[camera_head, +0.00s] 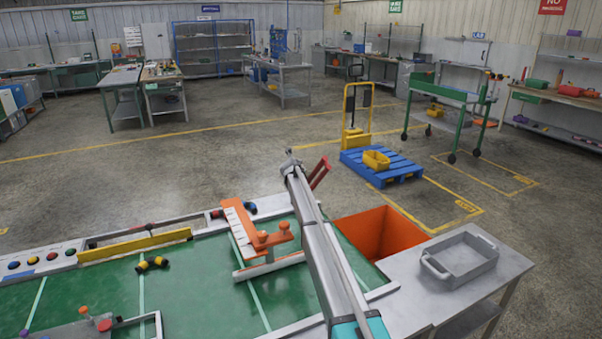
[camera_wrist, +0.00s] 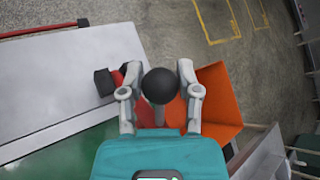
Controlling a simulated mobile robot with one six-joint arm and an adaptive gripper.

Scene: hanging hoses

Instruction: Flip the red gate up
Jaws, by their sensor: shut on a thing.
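A black ball knob (camera_wrist: 159,87) sits between the fingers of my gripper (camera_wrist: 158,72) in the wrist view. My gripper is shut on it. Red parts (camera_wrist: 174,112) show beneath and beside the knob, partly hidden by the fingers. A black block (camera_wrist: 104,82) with a red piece beside it lies left of the left finger. In the head view, red bars (camera_head: 320,172), which look like the red gate, stand tilted just right of the far end of my arm. My gripper (camera_head: 290,163) is small there, and its hold cannot be made out.
An orange bin (camera_head: 385,228) opens right of my arm. A grey tray (camera_head: 460,256) stands on a side table. The green board (camera_head: 190,290) carries a yellow bar (camera_head: 135,245) and an orange-and-white fixture (camera_head: 240,228). The floor beyond is open up to a blue pallet (camera_head: 382,170).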

